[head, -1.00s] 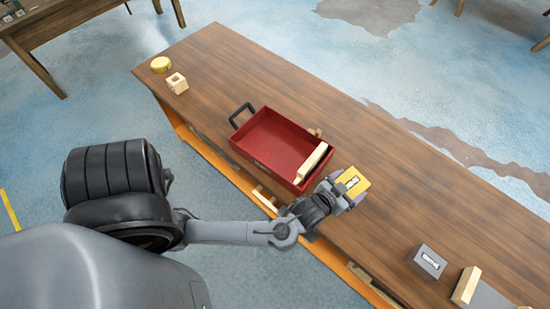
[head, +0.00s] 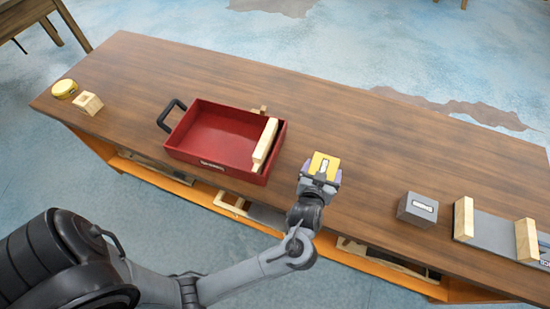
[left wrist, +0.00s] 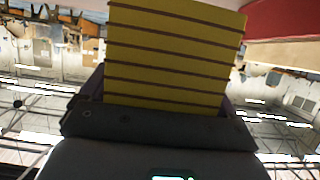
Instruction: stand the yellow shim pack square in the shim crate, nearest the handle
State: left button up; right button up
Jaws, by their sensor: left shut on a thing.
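The yellow shim pack (head: 324,164) is held in my left gripper (head: 319,178), to the right of the red shim crate (head: 213,136) in the head view. In the left wrist view the pack (left wrist: 172,60) shows its dark stripes and rises from between the jaws. The pack is outside the crate; its height over the bench is hard to tell. The crate's black handle (head: 171,115) is at its left end. The crate floor near the handle is bare. My right gripper is not in view.
A pale wooden bar (head: 265,144) stands inside the crate's right end. A grey block (head: 418,209) and a grey piece with wooden blocks (head: 490,229) lie to the right.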

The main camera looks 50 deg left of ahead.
pick_arm(q)
jog(key=shift+w+a+f+b, duration=0.1)
jog(key=shift+a+f+b, duration=0.5)
jog(key=shift+a+f, duration=2.15)
jog(key=shift+w+a+f+b, duration=0.1)
jog(key=shift+a+f+b, duration=0.5)
jog(key=shift+a+f, duration=2.05)
jog(key=shift+a+r, duration=0.15)
jog(key=o, duration=1)
